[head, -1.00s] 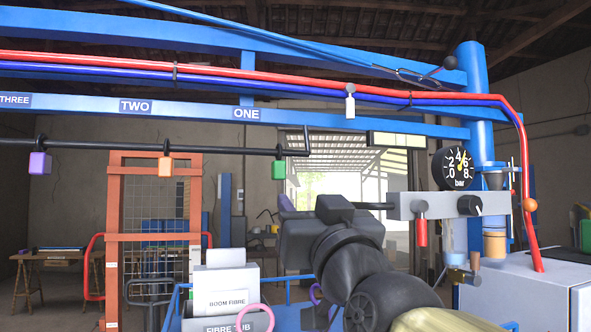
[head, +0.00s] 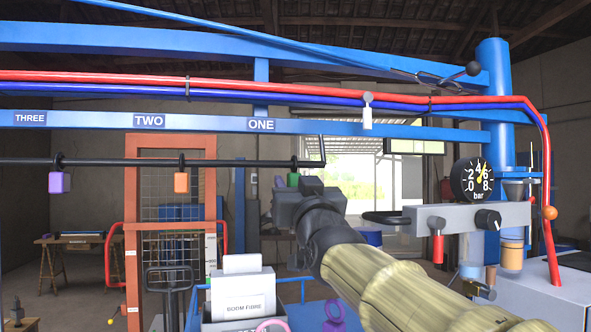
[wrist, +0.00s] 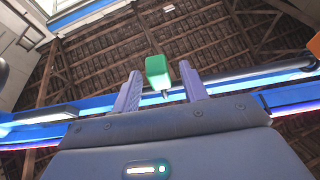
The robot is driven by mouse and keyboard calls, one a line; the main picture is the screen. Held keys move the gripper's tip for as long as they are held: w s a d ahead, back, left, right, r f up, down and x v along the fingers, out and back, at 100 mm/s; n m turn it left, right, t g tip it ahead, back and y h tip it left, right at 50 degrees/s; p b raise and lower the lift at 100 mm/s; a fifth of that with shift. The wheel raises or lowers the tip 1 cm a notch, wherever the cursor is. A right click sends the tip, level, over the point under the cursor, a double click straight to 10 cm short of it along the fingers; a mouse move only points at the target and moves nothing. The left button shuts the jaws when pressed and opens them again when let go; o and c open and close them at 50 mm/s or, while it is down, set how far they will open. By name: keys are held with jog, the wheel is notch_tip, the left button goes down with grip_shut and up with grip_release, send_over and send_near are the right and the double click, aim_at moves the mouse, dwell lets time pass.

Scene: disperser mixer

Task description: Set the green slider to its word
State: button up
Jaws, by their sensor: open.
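The green slider (head: 293,180) hangs on the dark rod (head: 100,161) under the blue beam, at the right end of the row and to the right of the ONE label (head: 261,124). My gripper (head: 281,184) is raised right by it, its fingers mostly hidden behind the slider and my wrist. In the wrist view my gripper (wrist: 160,74) is open, with the green slider (wrist: 157,71) showing between its two purple fingers and a gap on either side. I cannot tell whether the fingers reach around it.
An orange slider (head: 181,182) hangs near the TWO label (head: 149,121) and a purple slider (head: 60,182) near the THREE label (head: 30,119). The rod bends up at its right end. A grey panel with a gauge (head: 472,179) stands right of my arm.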

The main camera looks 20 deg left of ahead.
jog(key=shift+p+x, duration=0.3)
jog(key=shift+x, duration=0.75)
jog(key=shift+c, duration=0.4)
grip_shut()
jog(key=shift+r, duration=0.1)
